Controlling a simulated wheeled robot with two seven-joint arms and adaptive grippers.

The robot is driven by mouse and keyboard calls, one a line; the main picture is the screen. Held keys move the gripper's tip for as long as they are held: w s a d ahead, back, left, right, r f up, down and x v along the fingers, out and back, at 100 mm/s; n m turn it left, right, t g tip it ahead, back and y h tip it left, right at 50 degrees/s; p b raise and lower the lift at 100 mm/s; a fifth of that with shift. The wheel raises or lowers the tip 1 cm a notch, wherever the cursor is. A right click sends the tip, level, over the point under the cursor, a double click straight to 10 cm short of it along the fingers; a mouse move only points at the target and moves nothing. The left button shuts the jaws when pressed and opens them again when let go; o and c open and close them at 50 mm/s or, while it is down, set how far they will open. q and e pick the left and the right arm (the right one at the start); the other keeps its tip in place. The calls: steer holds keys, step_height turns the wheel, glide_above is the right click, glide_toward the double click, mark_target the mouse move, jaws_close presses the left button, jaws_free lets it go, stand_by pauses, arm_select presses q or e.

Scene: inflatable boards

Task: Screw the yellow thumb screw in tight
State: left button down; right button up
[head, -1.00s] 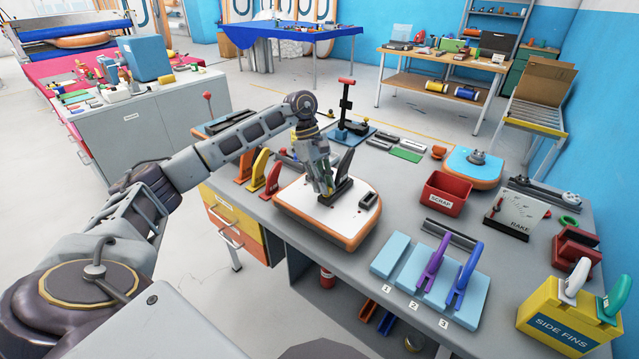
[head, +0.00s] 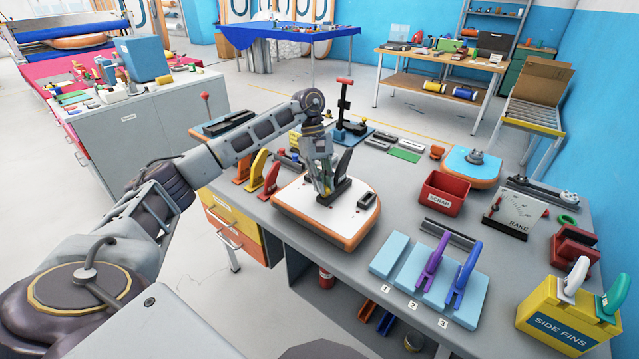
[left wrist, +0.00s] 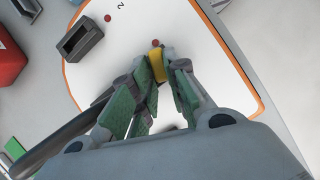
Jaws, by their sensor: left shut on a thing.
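The yellow thumb screw (left wrist: 156,66) shows in the left wrist view between the fingertips of my left gripper (left wrist: 158,75). The gripper is shut on it. In the head view my left gripper (head: 327,190) points down over the white board with an orange rim (head: 300,205), at a black fin box with a dark fin. How deep the screw sits cannot be told. A second dark box (head: 368,201) lies on the board to the right. It also shows in the left wrist view (left wrist: 82,40). My right gripper is not in view.
Orange, yellow and red fins (head: 258,168) stand left of the board. A red scrap bin (head: 444,193) is to its right. Blue blocks with purple and blue fins (head: 428,280) lie in front right. A pump-like tool (head: 345,105) stands behind.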

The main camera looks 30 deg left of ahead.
arm_select(q)
steer(key=shift+w+d+f+m, duration=0.15)
steer(key=shift+w+m, duration=0.1)
steer(key=shift+m, duration=0.25)
steer(key=shift+w+d+r+m, duration=0.1)
steer(key=shift+w+d+m, duration=0.1)
steer(key=shift+m, duration=0.3)
steer(key=shift+g+b, duration=0.3)
steer(key=shift+f+m+y, duration=0.1)
steer(key=shift+m+y, duration=0.2)
steer(key=shift+m, duration=0.2)
steer(key=c, duration=1.8)
jaws_free()
steer(key=shift+a, duration=0.1)
steer(key=o, duration=0.4)
steer(key=shift+w+f, duration=0.1)
steer(key=shift+w, duration=0.05)
steer(key=shift+w+f, duration=0.1)
steer(key=shift+f, duration=0.15)
steer(key=shift+a+r, duration=0.1)
steer(key=shift+r, duration=0.05)
steer(key=shift+a+v, duration=0.25)
steer(key=shift+v, duration=1.7)
steer(key=shift+a+v, duration=0.2)
steer(key=shift+v, duration=1.75)
